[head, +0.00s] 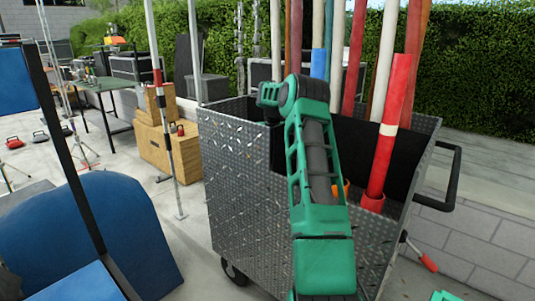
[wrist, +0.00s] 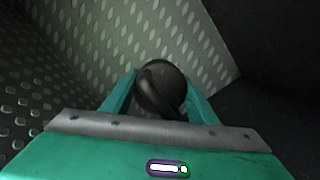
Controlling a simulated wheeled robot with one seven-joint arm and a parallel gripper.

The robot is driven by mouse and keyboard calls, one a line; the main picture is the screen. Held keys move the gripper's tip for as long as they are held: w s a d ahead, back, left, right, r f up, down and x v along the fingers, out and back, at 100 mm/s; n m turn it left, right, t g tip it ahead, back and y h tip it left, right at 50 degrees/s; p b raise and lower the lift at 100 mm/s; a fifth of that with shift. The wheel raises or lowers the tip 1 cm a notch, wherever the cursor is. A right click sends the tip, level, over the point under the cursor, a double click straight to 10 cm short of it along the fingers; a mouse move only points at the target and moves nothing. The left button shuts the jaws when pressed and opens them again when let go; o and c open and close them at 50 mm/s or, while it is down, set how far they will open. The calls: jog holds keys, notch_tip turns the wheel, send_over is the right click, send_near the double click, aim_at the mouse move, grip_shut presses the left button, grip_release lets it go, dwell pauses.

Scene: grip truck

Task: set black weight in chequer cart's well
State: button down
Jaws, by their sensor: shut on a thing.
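The chequer cart (head: 240,180) is a silver diamond-plate box on wheels in the middle of the head view. My green arm reaches over its front wall, and the gripper end is hidden there. In the wrist view my gripper (wrist: 161,80) is shut on a round black weight (wrist: 165,75) with a thick curved handle. The weight is between the two teal fingers. Chequered metal (wrist: 205,40) shows behind and left of it, with a dark surface (wrist: 275,110) at right. I cannot tell whether the weight touches the metal.
Several poles and tubes, including a red one (head: 388,130), stand in the cart's right part. A black push handle (head: 440,190) sticks out at right. A blue padded thing (head: 90,230) stands close at left. Wooden crates (head: 165,145) and a striped pole (head: 164,130) stand behind.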

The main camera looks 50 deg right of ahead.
jog(key=shift+w+f, duration=0.1)
jog(key=shift+f, duration=2.95)
jog(key=c, duration=0.7)
grip_release()
jog(key=shift+f, duration=0.25)
jog(key=r, duration=0.4)
jog(key=s+a+r, duration=0.1)
jog(key=r, duration=0.7)
jog(key=shift+s+a+r, duration=0.1)
jog(key=shift+s+a, duration=0.05)
jog(key=shift+s, duration=0.1)
